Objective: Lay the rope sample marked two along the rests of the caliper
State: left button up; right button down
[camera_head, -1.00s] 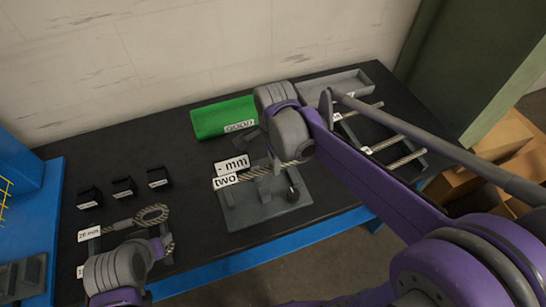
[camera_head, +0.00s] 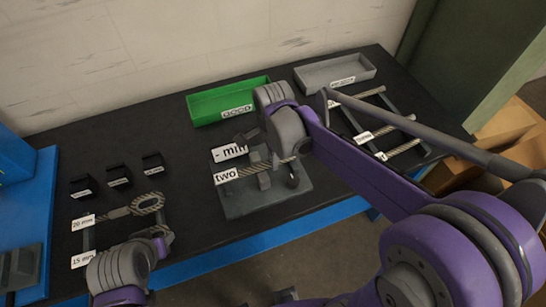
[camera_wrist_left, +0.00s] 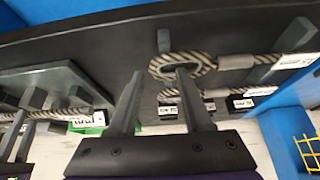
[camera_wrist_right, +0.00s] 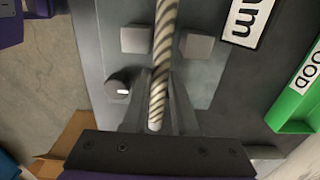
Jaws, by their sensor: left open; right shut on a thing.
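The rope sample with the "two" tag (camera_head: 227,175) spans left to right over the grey caliper plate (camera_head: 262,207). My right gripper (camera_head: 292,158) is shut on its right end. In the right wrist view the twisted rope (camera_wrist_right: 163,45) runs between two grey blocks (camera_wrist_right: 137,38) of the caliper, beside a round knob (camera_wrist_right: 118,88). I cannot tell whether the rope touches the rests beneath. The caliper's "mm" sign (camera_head: 229,152) stands behind it. My left gripper (camera_wrist_left: 157,85) is open and empty near a looped rope (camera_wrist_left: 182,68); one finger overlaps the loop in view, contact unclear.
A green tray marked GOOD (camera_head: 230,102) and a grey tray (camera_head: 335,72) stand at the back. More tagged ropes lie on a rack (camera_head: 385,130) at right. Small black blocks (camera_head: 118,177) and the looped rope, near "20 mm" and "15 mm" tags, are at left.

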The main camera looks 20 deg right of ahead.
jog(key=shift+f+b, duration=0.4)
jog(key=shift+f, duration=0.25)
jog(key=c, duration=0.6)
grip_release()
jog(key=shift+r, duration=0.1)
notch_tip(320, 180, up, 11)
jog(key=shift+f+p, duration=0.1)
jog(key=shift+p, duration=0.3)
